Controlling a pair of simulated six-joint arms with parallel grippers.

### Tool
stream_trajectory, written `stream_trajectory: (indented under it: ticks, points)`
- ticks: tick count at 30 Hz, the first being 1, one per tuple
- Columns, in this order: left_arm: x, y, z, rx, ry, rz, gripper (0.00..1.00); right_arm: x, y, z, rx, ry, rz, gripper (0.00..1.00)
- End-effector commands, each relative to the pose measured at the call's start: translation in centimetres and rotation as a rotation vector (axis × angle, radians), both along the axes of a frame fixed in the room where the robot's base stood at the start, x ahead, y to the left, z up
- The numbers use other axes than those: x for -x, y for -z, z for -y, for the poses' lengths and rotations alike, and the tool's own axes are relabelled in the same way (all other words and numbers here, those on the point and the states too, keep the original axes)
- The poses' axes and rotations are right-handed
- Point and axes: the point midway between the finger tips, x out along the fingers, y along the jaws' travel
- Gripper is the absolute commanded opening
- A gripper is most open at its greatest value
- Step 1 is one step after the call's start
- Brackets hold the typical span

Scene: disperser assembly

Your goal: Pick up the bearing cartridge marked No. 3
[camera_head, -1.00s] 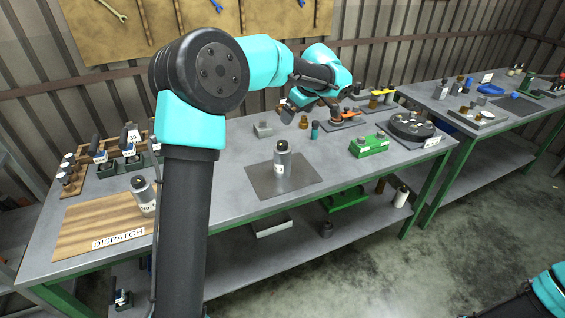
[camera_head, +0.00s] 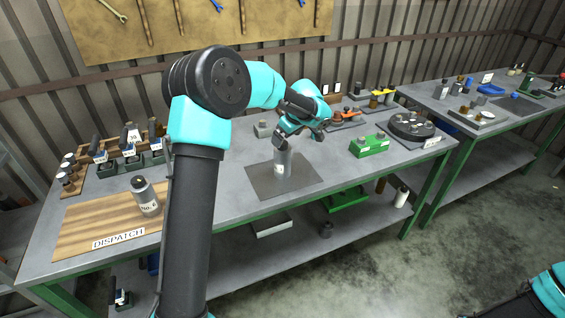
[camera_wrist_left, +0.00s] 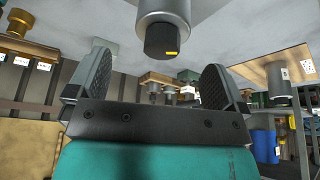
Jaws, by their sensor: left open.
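A grey cylindrical cartridge (camera_head: 284,168) stands upright on the dark mat (camera_head: 258,182) in the middle of the bench; its small label is not legible. Its dark cap (camera_wrist_left: 161,42) with a yellow mark shows in the left wrist view, where the scene appears upside down. My left gripper (camera_head: 299,136) is open and empty close to the cartridge's top in the head view. In the left wrist view the gripper's fingers (camera_wrist_left: 156,78) lie either side of the cap's line, apart from it. A second grey cartridge (camera_head: 145,197) stands on the wooden dispatch board (camera_head: 84,222); its label is partly legible. My right gripper is out of view.
A green block (camera_head: 370,146) and a dark round fixture (camera_head: 412,128) stand to the right. A small grey block (camera_head: 263,130) stands behind the mat. Wooden racks (camera_head: 70,176) with several parts fill the left end. The bench front right of the dispatch board is clear.

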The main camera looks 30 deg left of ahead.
Motion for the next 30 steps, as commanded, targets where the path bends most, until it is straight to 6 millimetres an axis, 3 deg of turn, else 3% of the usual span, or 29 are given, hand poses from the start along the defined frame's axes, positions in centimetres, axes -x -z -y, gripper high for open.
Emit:
stream_trajectory:
  ticks: [15,25,30]
  points:
    - [-0.1,1.2,-0.5,0.0,0.0,0.001,0.98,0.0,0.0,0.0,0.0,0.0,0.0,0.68]
    - [-0.1,5.0,-1.7,0.001,0.0,-0.001,0.98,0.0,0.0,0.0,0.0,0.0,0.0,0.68]
    - [-0.2,5.9,-2.0,0.0,0.0,0.001,0.98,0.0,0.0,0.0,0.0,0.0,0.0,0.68]
